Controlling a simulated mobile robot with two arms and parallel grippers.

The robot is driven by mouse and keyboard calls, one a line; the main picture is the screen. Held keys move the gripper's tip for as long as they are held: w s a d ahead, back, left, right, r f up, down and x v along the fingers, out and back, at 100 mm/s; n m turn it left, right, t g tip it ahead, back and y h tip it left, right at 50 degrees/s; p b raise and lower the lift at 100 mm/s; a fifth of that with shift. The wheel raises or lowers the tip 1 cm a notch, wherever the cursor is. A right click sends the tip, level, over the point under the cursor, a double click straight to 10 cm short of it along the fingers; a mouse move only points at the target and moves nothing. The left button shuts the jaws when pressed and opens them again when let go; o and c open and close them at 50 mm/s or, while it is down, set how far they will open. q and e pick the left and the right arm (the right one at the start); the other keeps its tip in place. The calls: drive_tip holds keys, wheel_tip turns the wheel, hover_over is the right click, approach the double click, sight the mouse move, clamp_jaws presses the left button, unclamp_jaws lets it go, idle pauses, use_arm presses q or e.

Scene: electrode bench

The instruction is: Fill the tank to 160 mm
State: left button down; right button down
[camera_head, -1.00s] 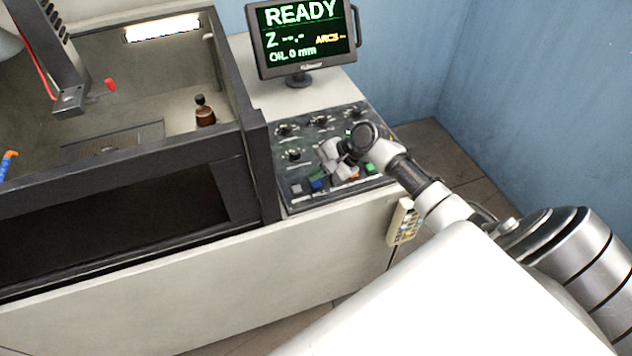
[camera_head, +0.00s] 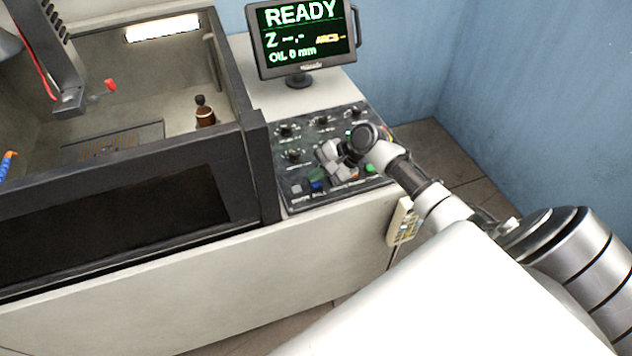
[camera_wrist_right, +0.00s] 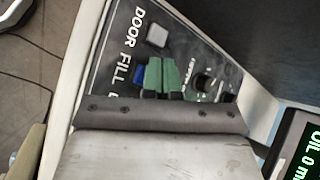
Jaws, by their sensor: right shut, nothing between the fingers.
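The tank (camera_head: 250,150) is the dark-framed basin at the left of the head view. The monitor (camera_head: 303,38) reads READY and OIL 0 mm. The control panel (camera_head: 285,172) lies right of the tank, with knobs at the back and coloured buttons in front. My right gripper (camera_head: 318,174) is shut and empty, low over the front buttons. In the right wrist view its green fingertips (camera_wrist_right: 161,75) are beside the blue button (camera_wrist_right: 140,77) by the FILL label and partly cover it; contact cannot be told. The grey button (camera_wrist_right: 157,36) is by DOOR. My left gripper is not in view.
A brown bottle (camera_head: 204,113) stands inside the tank, right of a dark plate. A dark machine head (camera_head: 68,100) hangs above. A green button (camera_head: 370,168) is under my right wrist's right side. A handheld pendant (camera_head: 402,222) hangs at the bench's right end.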

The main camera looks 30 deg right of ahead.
sight(317, 185)
drive_tip(key=shift+f, duration=0.25)
drive_tip(key=shift+f, duration=0.45)
idle(0.6)
drive_tip(key=shift+r+p, duration=0.85)
drive_tip(key=shift+p, duration=0.15)
wheel_tip(317, 185, up, 5)
drive_tip(key=p, duration=0.5)
drive_tip(key=shift+r+p, duration=0.1)
drive_tip(key=shift+p, duration=0.3)
idle(0.3)
